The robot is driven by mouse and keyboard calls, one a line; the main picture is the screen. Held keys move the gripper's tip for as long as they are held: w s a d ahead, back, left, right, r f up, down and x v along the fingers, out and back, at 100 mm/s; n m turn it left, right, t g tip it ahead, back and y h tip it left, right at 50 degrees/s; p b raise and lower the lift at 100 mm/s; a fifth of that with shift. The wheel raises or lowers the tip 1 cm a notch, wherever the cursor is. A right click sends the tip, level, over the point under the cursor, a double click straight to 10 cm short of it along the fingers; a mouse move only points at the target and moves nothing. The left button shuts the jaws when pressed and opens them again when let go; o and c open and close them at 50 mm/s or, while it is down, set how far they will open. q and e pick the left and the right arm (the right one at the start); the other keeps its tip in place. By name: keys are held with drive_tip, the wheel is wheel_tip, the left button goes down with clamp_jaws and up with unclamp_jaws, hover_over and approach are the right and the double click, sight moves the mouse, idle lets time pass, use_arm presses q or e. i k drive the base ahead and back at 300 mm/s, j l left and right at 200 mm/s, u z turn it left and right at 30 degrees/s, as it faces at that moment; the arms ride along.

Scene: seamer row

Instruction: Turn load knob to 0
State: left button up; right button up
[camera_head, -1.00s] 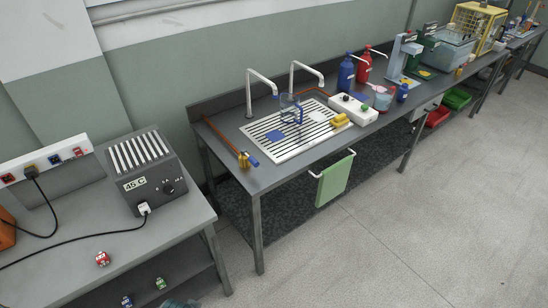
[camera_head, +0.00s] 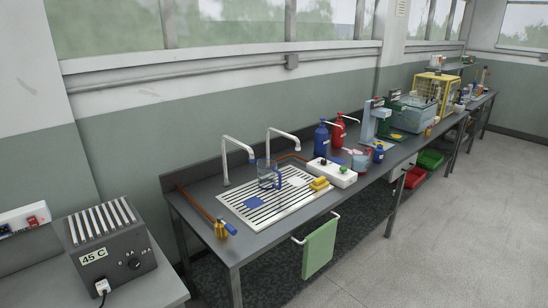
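I cannot read a "load" label on anything here. A dark grey box (camera_head: 108,247) with a white "45 C" label stands at the lower left, and a round black knob (camera_head: 134,264) is on its front. The setting of this knob is too small to read. A white control box (camera_head: 332,172) with a small dark knob or button on top lies on the long bench, beside the drainer. A grey-blue machine (camera_head: 371,122) stands farther along the bench. Neither of my grippers is in view.
The long dark bench (camera_head: 258,238) runs to the far right, with taps, a glass jug (camera_head: 267,174), a white slatted drainer (camera_head: 290,203) and bottles. A green towel (camera_head: 319,248) hangs on its front rail. Open floor (camera_head: 440,225) lies to the right.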

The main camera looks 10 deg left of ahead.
sight(135, 265)
drive_tip(key=u, duration=1.45)
